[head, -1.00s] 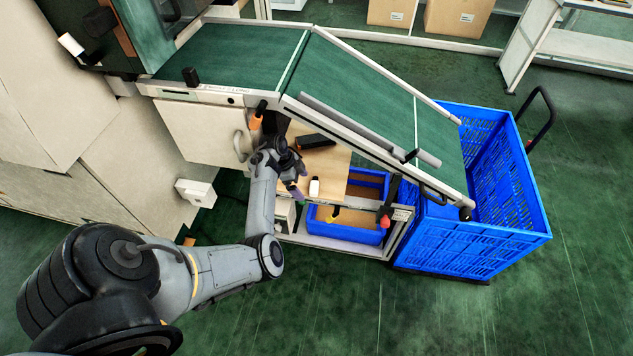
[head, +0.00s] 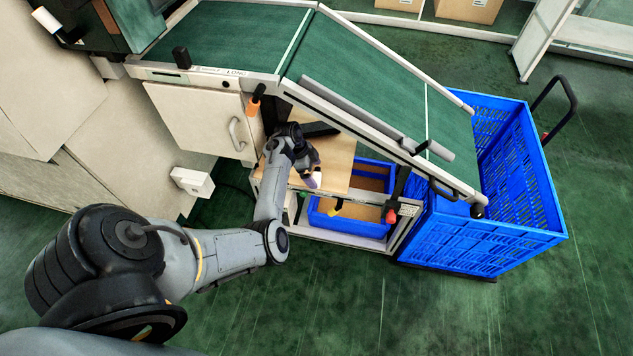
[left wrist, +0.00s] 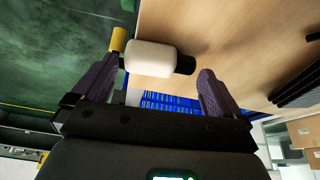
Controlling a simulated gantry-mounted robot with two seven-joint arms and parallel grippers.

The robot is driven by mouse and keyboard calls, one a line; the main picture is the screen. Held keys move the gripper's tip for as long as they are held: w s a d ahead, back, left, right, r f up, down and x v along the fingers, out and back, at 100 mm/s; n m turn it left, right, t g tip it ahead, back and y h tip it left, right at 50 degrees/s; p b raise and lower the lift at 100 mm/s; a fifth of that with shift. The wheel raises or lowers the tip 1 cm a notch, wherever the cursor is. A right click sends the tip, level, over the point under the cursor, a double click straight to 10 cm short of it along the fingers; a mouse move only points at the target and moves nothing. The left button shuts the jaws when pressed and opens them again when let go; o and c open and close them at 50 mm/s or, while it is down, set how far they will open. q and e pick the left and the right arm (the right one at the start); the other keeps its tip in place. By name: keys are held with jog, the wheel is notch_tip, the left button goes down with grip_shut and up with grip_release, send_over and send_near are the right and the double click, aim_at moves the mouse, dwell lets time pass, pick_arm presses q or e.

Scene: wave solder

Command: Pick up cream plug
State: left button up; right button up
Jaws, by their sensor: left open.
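The cream plug (left wrist: 150,57) shows in the left wrist view as a rounded pale cylinder with a black end. It lies on the wooden board (left wrist: 225,35). My left gripper (left wrist: 160,78) is open, its purple fingers on either side of the plug, with the plug near the fingertips. I see no grip on it. In the head view my left gripper (head: 312,178) is over the front part of the wooden board (head: 338,160) and mostly covers the plug. My right gripper is not in view.
A yellow piece (left wrist: 118,40) is close to the left finger in the wrist view. A black ridged object (left wrist: 298,85) lies on the board at right. A blue bin (head: 350,222) sits under the board, and the sloping green conveyor (head: 375,85) hangs above. A large blue crate (head: 480,235) stands right.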

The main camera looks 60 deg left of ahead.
pick_arm(q)
jog(key=shift+x, duration=0.9)
jog(key=shift+s, duration=0.1)
jog(key=shift+c, duration=0.5)
jog(key=c, duration=1)
